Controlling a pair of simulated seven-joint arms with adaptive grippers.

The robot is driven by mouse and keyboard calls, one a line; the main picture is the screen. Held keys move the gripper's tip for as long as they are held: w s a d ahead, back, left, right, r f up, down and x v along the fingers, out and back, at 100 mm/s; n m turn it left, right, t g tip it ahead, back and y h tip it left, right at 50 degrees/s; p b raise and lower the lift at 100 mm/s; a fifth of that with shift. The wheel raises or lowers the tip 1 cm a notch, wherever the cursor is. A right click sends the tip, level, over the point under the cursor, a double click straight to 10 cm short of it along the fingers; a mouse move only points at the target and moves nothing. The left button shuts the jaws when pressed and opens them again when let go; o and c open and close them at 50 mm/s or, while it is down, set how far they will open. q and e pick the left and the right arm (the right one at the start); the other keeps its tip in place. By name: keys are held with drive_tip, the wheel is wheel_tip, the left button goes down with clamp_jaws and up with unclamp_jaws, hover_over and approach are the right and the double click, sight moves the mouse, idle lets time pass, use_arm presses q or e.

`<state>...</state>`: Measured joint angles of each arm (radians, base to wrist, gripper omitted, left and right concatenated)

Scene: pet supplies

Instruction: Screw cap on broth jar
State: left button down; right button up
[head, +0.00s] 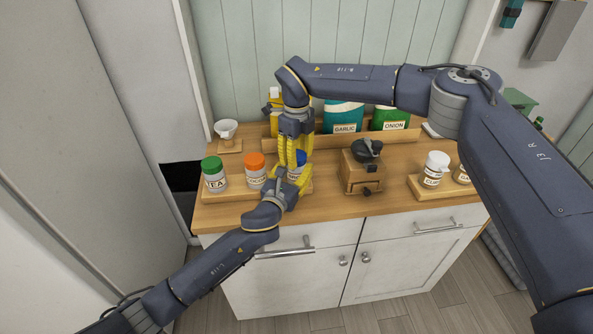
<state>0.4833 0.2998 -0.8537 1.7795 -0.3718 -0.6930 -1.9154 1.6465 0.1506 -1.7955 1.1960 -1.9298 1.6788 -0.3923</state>
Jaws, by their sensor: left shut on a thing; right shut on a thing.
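A jar (294,174) with a light body stands at the right end of the small wooden rack, mostly hidden by my grippers. Its label cannot be read, so I cannot confirm it is the broth jar. A blue cap (301,156) shows at its top, between the yellow fingers; whether it is fully seated is hidden. My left gripper (288,183) reaches in from the front and is shut, apparently around the jar body. My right gripper (292,158) points down from above and is shut, apparently on the blue cap.
A green-capped tea jar (214,174) and an orange-capped jar (256,171) stand left on the rack (222,194). A coffee grinder (363,168) stands to the right. Garlic (344,117) and onion (391,118) canisters are behind. A white-lidded jar (435,168) is further right.

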use_arm(q)
drive_tip(key=shift+w, duration=0.1)
use_arm(e)
drive_tip(key=o, duration=1.4)
drive_tip(key=shift+c, duration=0.2)
drive_tip(key=shift+r, duration=0.1)
wheel_tip(320, 180, up, 12)
use_arm(q)
drive_tip(key=c, duration=0.6)
unclamp_jaws()
drive_tip(key=v, duration=1.2)
